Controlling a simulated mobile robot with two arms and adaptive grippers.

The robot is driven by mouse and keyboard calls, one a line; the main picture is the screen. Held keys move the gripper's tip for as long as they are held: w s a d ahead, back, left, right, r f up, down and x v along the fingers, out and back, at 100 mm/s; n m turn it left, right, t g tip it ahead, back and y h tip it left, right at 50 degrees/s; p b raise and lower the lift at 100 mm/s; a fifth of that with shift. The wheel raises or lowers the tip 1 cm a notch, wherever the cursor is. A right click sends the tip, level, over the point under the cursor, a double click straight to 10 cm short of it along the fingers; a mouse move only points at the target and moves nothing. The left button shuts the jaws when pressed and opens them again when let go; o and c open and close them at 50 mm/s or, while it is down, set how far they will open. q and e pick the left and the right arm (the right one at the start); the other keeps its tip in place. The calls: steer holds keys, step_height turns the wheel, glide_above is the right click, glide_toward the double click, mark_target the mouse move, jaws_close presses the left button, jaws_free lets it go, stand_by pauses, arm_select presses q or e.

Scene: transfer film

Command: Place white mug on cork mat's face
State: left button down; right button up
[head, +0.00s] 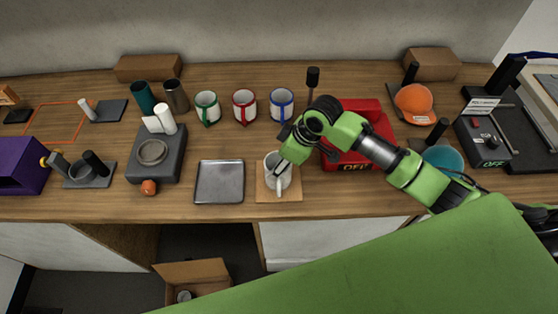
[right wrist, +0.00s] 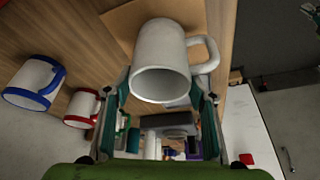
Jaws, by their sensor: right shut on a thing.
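The white mug (head: 272,168) is over the cork mat (head: 293,194) near the table's front edge, its handle toward the front. My right gripper (head: 283,162) is shut on it. In the right wrist view the white mug (right wrist: 160,65) sits between the two fingers (right wrist: 160,92), with its handle to the right and the tan mat (right wrist: 122,18) behind it. The gripper hides part of the mug in the head view. I cannot tell whether the mug's base touches the mat. My left gripper is out of view.
A metal tray (head: 219,182) lies just left of the mat. Mugs with green (head: 207,107), red (head: 244,106) and blue (head: 282,104) trim stand behind. A red device (head: 352,160) is close on the right. The table's front edge is just before the mat.

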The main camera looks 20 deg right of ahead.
steer(key=shift+f, duration=0.1)
steer(key=o, duration=1.8)
steer(key=shift+r, duration=0.2)
steer(key=shift+d+r, duration=0.15)
steer(key=shift+r, duration=0.2)
steer(key=b+v, duration=0.2)
steer(key=v, duration=0.9)
steer(key=shift+s+r+b, duration=0.1)
steer(key=shift+s+b, duration=0.1)
steer(key=shift+b, duration=0.1)
